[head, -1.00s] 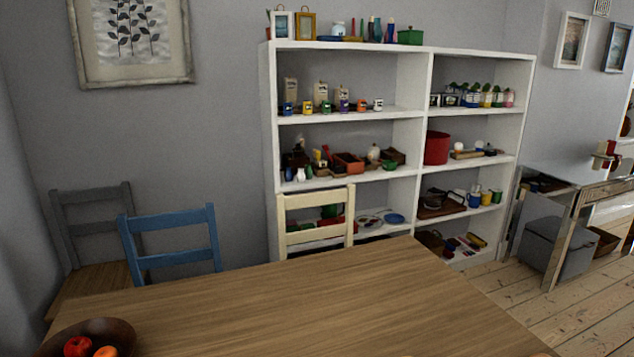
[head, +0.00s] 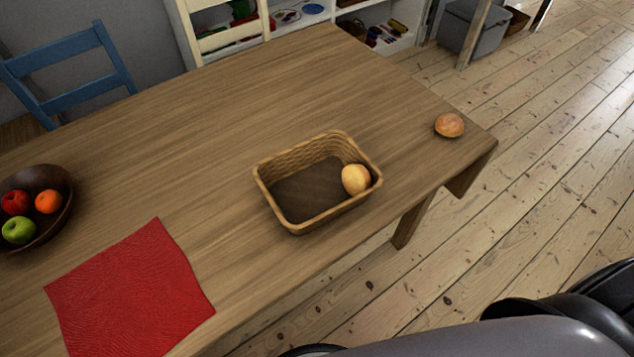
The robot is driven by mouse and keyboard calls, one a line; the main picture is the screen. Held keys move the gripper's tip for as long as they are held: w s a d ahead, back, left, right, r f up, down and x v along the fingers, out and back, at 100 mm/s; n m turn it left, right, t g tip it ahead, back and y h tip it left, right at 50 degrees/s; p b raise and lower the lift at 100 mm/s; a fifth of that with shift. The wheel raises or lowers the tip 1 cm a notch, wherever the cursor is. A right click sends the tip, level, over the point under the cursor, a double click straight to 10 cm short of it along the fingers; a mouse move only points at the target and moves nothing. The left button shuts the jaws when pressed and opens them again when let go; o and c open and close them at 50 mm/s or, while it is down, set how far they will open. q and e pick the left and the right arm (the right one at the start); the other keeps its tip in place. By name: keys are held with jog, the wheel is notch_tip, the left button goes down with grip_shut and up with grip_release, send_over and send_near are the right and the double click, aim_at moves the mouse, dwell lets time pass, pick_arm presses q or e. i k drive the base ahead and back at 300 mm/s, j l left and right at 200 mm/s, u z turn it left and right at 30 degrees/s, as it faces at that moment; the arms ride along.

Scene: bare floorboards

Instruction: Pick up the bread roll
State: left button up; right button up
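A round, golden-brown bread roll (head: 449,125) sits on the wooden table (head: 190,150) near its right corner. A second, paler roll-like item (head: 355,179) lies inside a wicker basket (head: 318,218), against its right side. The basket stands on the table near the front edge. Neither gripper is in view. Dark and grey parts of my own body fill the lower right of the head view, well apart from the bread roll.
A red cloth (head: 130,292) lies flat at the table's front left. A dark wooden bowl (head: 62,215) with several fruits stands at the far left. A blue chair (head: 75,68) and a cream chair (head: 228,38) stand behind the table. Open floorboards (head: 540,170) lie to the right.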

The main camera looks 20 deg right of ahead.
aim_at(450, 125)
jog(key=z, duration=1.35)
jog(key=i+l, duration=0.2)
jog(key=l, duration=0.15)
jog(key=i+l, duration=0.2)
jog(key=i+l+u, duration=0.15)
jog(key=l+u, duration=0.25)
jog(key=i+l+u, duration=0.1)
jog(key=u, duration=0.35)
jog(key=l+u, duration=0.4)
